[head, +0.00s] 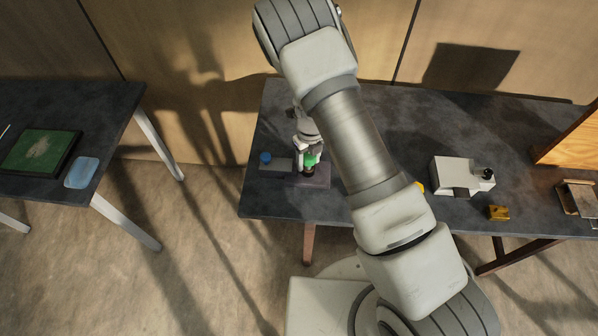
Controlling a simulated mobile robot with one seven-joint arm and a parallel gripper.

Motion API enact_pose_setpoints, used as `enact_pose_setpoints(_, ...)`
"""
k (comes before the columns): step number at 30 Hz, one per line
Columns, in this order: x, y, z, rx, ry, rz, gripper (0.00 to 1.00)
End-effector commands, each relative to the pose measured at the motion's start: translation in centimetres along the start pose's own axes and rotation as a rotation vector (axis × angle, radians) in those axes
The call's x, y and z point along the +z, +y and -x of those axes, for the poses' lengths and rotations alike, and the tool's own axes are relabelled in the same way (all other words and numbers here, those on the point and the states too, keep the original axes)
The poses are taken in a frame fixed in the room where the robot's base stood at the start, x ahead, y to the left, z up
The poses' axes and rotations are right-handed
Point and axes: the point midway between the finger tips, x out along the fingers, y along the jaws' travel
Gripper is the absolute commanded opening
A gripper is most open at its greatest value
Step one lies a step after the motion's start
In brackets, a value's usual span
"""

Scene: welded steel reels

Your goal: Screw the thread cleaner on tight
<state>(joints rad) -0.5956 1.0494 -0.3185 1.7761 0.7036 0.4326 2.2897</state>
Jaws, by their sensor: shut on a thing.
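My gripper (307,150) points down over the left part of the dark table (385,200). It is shut on a small green part (310,159), which I take to be the thread cleaner. The green part is directly above a short dark post (309,171) on a flat purplish-grey base (318,184). Whether the green part is threaded on, and how far, is too small to tell. A blue knob-like part (265,157) is on the left end of a grey block (276,164) beside the gripper. My arm hides the middle of the table.
A white device with a black knob (456,175) and a small yellow block (498,212) stand right of my arm. A metal item (578,197) and wooden panel (572,142) are at far right. A separate table at left bears a green board (40,151) and blue tray (82,172).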

Motion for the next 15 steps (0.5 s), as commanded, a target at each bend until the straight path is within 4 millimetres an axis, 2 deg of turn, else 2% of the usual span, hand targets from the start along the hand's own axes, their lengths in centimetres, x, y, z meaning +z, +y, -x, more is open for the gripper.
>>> enact_pose_setpoints(5, 0.00, -0.01, -0.32, 0.000, 0.000, 0.000, 0.00)
enact_pose_setpoints(6, 0.02, -0.01, -0.29, 0.000, 0.000, 0.000, 0.62)
enact_pose_setpoints(11, 0.01, -0.01, -0.29, 0.000, 0.000, 0.000, 0.91)
enact_pose_setpoints(15, 0.00, 0.00, -0.29, 0.000, 0.000, 0.000, 0.92)
